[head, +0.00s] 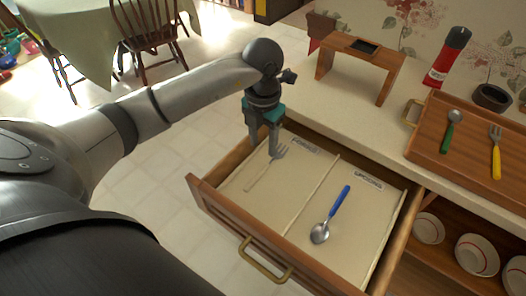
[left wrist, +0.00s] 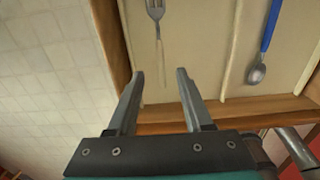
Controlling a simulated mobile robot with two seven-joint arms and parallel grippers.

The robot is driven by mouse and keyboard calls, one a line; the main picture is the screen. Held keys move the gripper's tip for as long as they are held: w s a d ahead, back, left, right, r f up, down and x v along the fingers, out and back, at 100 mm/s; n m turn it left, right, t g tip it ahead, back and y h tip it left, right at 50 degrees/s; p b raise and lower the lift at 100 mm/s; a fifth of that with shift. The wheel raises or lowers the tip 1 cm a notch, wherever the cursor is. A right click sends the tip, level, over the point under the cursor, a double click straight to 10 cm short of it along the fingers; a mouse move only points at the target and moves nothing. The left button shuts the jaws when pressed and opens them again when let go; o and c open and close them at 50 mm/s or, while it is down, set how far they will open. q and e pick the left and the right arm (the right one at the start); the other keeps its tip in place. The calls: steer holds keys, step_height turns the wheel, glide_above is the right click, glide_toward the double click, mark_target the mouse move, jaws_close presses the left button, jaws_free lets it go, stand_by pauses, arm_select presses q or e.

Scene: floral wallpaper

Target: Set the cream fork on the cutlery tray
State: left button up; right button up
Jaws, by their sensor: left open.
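The cream fork (head: 260,176) lies in the left compartment, labelled for forks, of the open drawer (head: 228,205), its metal tines toward the back. My left gripper (head: 264,144) is open and empty, pointing down over that compartment's left side near the tines in the head view. In the left wrist view the fork's cream handle (left wrist: 159,52) runs toward the gap between the open fingertips (left wrist: 160,76); height above it is unclear. The wooden cutlery tray (head: 440,105) stands on the counter at right, holding a green-handled spoon (head: 449,132) and a yellow-handled fork (head: 495,152). My right gripper is out of view.
A blue-handled spoon (head: 330,214) lies in the drawer's right compartment, beyond a thin divider (head: 313,193). A small wooden stand (head: 360,55) and a red-and-black bottle (head: 447,58) are on the counter (head: 335,105). Several bowls (head: 477,254) sit on a shelf below.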

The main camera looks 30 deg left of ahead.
arm_select(q)
steer(key=shift+r, duration=1.45)
